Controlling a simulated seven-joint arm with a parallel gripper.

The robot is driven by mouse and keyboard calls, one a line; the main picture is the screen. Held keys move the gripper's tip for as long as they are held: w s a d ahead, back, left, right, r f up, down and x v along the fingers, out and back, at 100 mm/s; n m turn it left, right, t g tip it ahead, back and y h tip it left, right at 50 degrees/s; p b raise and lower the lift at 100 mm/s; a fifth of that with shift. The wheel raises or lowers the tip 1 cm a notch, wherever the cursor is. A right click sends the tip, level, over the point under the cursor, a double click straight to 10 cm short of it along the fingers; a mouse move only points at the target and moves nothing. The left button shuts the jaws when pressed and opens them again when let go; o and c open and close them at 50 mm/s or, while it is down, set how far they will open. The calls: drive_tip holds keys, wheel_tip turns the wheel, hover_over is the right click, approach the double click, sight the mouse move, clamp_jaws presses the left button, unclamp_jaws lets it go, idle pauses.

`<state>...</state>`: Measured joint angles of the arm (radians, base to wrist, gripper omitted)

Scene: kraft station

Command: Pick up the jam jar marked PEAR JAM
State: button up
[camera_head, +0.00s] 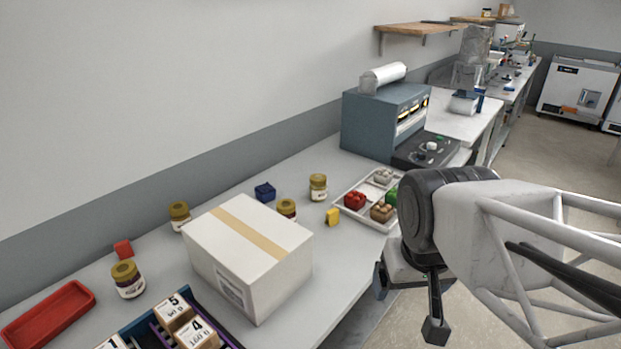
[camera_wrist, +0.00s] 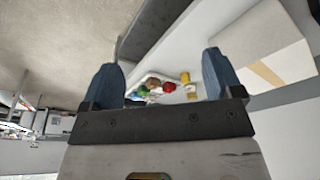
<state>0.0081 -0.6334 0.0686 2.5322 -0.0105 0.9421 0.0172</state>
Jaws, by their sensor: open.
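Several jam jars with gold lids stand on the bench in the head view. One jar (camera_head: 127,278) with dark contents is at the front left. Another jar (camera_head: 180,216) stands behind the carton's left corner. A third jar (camera_head: 287,209) is partly hidden behind the carton, and a paler jar (camera_head: 318,187) stands farther right. The label words are too small to read, so I cannot tell which is PEAR JAM. My gripper (camera_head: 408,305) is open and empty beyond the bench's right edge, apart from all jars. Its spread fingers also show in the wrist view (camera_wrist: 160,82).
A large taped carton (camera_head: 236,262) blocks the middle of the bench (camera_head: 345,262). Nearby are a red tray (camera_head: 48,314), a divided tray (camera_head: 349,213) of coloured items, a blue block (camera_head: 265,191), a yellow block (camera_head: 333,216) and a blue-grey machine (camera_head: 373,123). Numbered boxes (camera_head: 173,309) stand in front.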

drive_tip(key=shift+o, duration=0.4)
drive_tip(key=w+a+f+m+t+y, duration=0.1)
drive_tip(key=w+a+m+y, duration=0.3)
drive_tip(key=w, duration=0.5)
drive_tip(key=w+a+f+m+y, duration=0.25)
drive_tip(key=w+m+y, duration=0.2)
drive_tip(key=w, duration=0.45)
drive_tip(key=w+a+f+m+t+y, duration=0.1)
drive_tip(key=w+a+m+y, duration=0.3)
drive_tip(key=w, duration=0.5)
drive_tip(key=w+d+f+m+t+h, duration=0.1)
drive_tip(key=w+d+f+m+t, duration=0.2)
drive_tip(key=w, duration=0.4)
drive_tip(key=w+d+f+m+t+h, duration=0.1)
drive_tip(key=w+d+f+m+t, duration=0.2)
drive_tip(key=w+m, duration=0.5)
drive_tip(key=w+d+f+m+t+h, duration=0.1)
drive_tip(key=w+d+f+m+t, duration=0.2)
drive_tip(key=w+f+m+t, duration=0.2)
drive_tip(key=shift+w+d+f+m, duration=0.2)
drive_tip(key=shift+w+f+m, duration=0.15)
drive_tip(key=shift+w+f, duration=0.25)
drive_tip(key=shift+w+d+f+m, duration=0.2)
drive_tip(key=shift+w+f+m, duration=0.1)
drive_tip(key=shift+w+f, duration=0.25)
